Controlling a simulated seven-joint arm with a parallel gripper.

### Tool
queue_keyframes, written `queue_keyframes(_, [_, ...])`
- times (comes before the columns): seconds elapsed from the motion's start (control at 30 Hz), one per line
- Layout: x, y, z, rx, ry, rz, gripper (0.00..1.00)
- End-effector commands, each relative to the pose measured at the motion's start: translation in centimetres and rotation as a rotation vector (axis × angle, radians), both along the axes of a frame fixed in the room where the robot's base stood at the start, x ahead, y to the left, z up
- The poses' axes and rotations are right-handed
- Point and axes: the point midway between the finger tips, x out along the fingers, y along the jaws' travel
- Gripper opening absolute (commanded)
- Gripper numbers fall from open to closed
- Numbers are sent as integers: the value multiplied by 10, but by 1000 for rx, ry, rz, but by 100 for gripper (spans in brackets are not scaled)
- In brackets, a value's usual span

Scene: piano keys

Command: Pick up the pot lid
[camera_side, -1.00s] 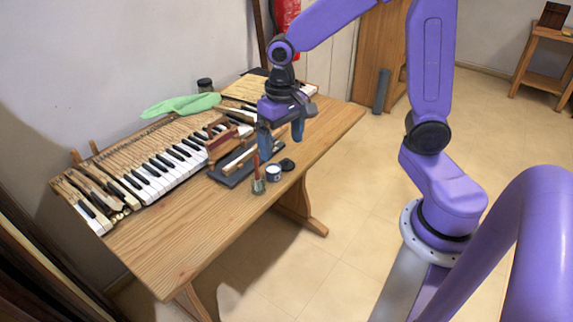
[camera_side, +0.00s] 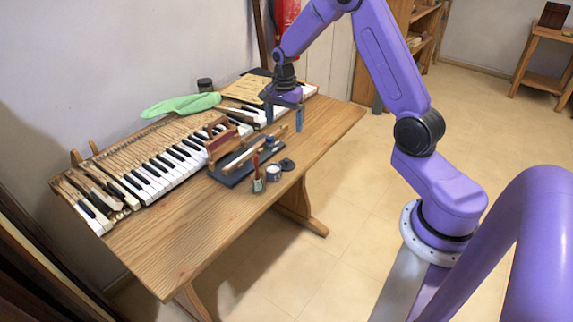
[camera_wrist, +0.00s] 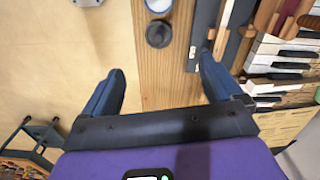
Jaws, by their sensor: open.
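The pot lid (camera_side: 287,164) is a small dark round disc with a raised knob, lying on the wooden table beside the small pot (camera_side: 273,173) with pale contents. In the wrist view the lid (camera_wrist: 158,34) lies on bare wood, just beyond and between my fingertips, with the pot (camera_wrist: 158,4) partly cut off at the top edge. My gripper (camera_side: 284,122) is open and empty above the table, farther back than the lid. In the wrist view both fingers of my gripper (camera_wrist: 161,70) are spread wide apart.
A dark tray (camera_side: 232,180) with wooden tools lies left of the lid. A jar with a brush (camera_side: 258,184) stands beside the pot. The piano keyboard (camera_side: 165,168), a green cloth (camera_side: 180,105) and a dark jar (camera_side: 205,85) are behind. The table's front left (camera_side: 185,235) is clear.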

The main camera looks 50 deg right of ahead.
Motion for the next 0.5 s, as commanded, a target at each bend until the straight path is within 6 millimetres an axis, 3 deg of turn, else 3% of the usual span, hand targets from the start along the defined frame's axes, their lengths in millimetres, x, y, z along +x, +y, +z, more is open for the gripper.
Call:
queue_keyframes(0.3, [-2, 0, -62, 1, 5, 2, 93])
queue_keyframes(0.5, [-1, 0, -90, 0, 3, 2, 93])
